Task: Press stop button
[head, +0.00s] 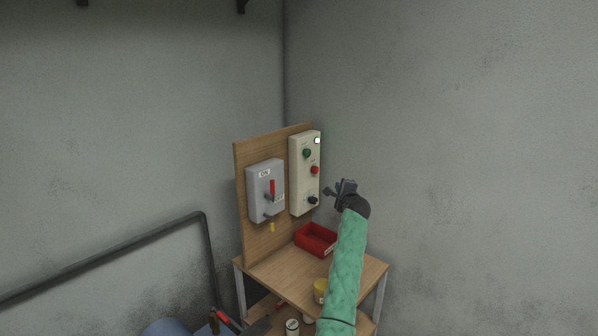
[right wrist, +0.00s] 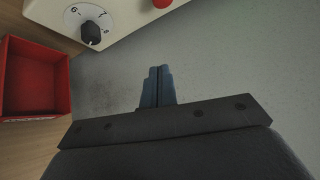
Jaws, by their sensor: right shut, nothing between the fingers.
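A cream control box (head: 299,182) is fixed to an upright wooden board. It carries a green button (head: 307,153), a red button (head: 315,170) below it, a black dial (head: 312,200) near the bottom and a lit lamp (head: 317,141) at the top right. My right gripper (head: 328,191) is shut and empty, just right of the box and apart from it. In the right wrist view its closed fingers (right wrist: 157,84) point toward the grey wall. There the red button (right wrist: 162,3) is cut by the top edge, and the dial (right wrist: 91,33) is at upper left. My left gripper is not in view.
A grey switch box (head: 257,196) with a red handle (head: 272,188) is left of the control box. A red bin (head: 316,238) and a yellow container (head: 320,290) stand on the wooden table (head: 272,267). Tools lie lower down. Grey walls close the corner.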

